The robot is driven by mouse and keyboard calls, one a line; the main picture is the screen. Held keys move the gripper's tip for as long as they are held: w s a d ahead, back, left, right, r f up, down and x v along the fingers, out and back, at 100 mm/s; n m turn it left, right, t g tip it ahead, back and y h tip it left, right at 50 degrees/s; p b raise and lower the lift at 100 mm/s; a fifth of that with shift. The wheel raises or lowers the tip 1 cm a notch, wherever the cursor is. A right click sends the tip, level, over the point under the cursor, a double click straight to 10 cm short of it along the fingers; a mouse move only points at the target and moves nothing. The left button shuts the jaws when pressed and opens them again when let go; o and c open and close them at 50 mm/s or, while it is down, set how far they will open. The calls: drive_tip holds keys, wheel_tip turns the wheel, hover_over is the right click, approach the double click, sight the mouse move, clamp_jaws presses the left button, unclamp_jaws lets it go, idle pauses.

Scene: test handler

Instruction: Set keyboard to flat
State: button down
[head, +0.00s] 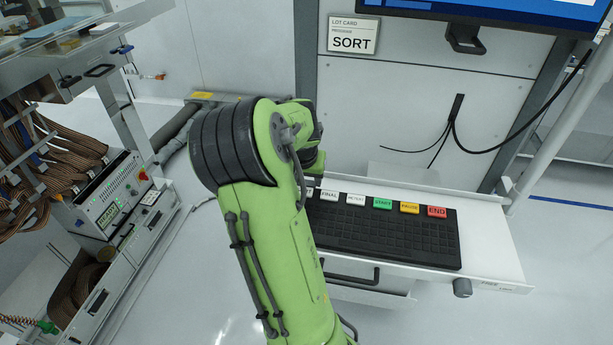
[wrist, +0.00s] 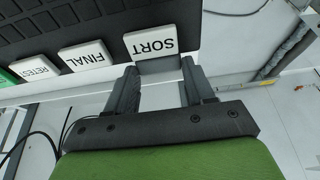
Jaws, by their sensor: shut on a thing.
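The black keyboard (head: 385,235) lies on a white shelf (head: 492,245). Its back row has labelled keys, among them a green START key (head: 383,203), a yellow PAUSE key (head: 409,208) and a red END key (head: 437,212). In the wrist view the keyboard (wrist: 85,18) is upside down, with the white SORT key (wrist: 150,42) nearest my gripper (wrist: 159,72). My fingers stand apart around a grey part at the keyboard's back edge, just beside the SORT key. I cannot tell exactly what that part is. In the head view my arm hides the gripper and the keyboard's left end.
A white panel with a SORT card (head: 352,35) stands behind the shelf, with a monitor (head: 470,12) above. Black cables (head: 450,130) hang behind the keyboard. A knob (head: 462,288) and a drawer handle (head: 355,279) are at the front. An instrument box (head: 120,195) stands at left.

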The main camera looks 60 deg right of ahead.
sight(307, 180)
drive_tip(key=shift+d+f, duration=0.15)
drive_tip(key=shift+f, duration=0.1)
drive_tip(key=shift+w+d+f+y, duration=0.1)
drive_tip(key=shift+d+f+y, duration=0.1)
drive_tip(key=shift+f, duration=0.4)
drive_tip(key=shift+w+d+f+y, duration=0.1)
drive_tip(key=shift+f+y, duration=0.1)
drive_tip(key=shift+f, duration=0.4)
drive_tip(key=shift+a, duration=0.15)
drive_tip(key=c, duration=0.9)
unclamp_jaws()
drive_tip(key=o, duration=0.5)
drive_tip(key=shift+r, duration=0.1)
